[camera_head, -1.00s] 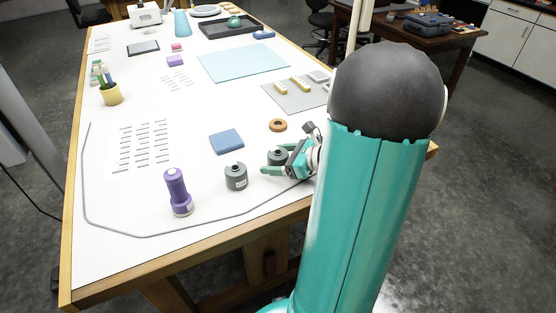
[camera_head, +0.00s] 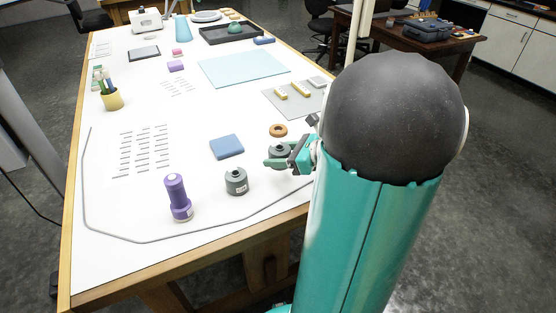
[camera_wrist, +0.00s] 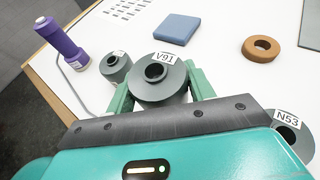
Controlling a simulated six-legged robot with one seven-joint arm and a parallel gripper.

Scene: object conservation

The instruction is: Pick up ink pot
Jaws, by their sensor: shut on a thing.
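A grey ink pot (camera_wrist: 158,82) with a dark round opening and a label reading V91 is between the two green fingers of my gripper (camera_head: 279,160). The gripper is shut on it. In the head view the held pot (camera_head: 279,150) shows above the fingers, which cover its lower part; it seems slightly raised. A second grey pot (camera_head: 236,181) stands upright to the left, apart from the gripper. A third grey pot (camera_wrist: 288,132), labelled N53, is at the right of the wrist view; my arm hides it in the head view.
A purple bottle (camera_head: 178,197) stands left of the pots. A blue block (camera_head: 227,146) and a brown ring (camera_head: 278,130) lie behind them. A grey cable (camera_head: 140,241) runs along the table's front edge. The white table (camera_head: 190,130) has free room at centre left.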

